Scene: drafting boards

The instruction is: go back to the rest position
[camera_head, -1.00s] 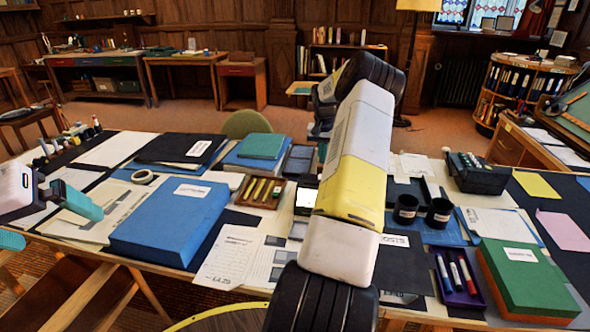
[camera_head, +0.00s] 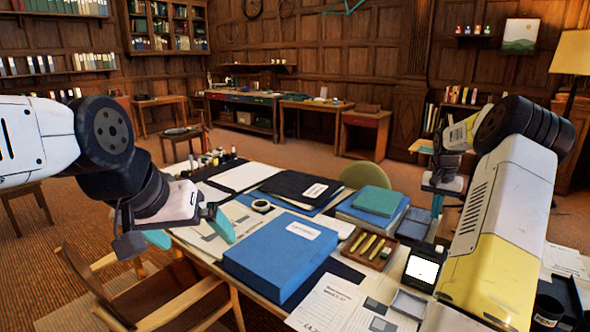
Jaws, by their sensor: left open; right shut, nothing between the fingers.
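My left gripper (camera_head: 188,232) is at the left, by the table's left end. Its teal fingers are spread apart with nothing between them. The blue box (camera_head: 280,255) with a white label lies to its right, apart from it. My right arm reaches in from the right. My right gripper (camera_head: 437,206) is partly hidden behind the arm, near the teal and blue books (camera_head: 377,201). It looks shut and empty.
A wooden chair (camera_head: 160,295) stands at the front left. Floor shows beyond the table.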

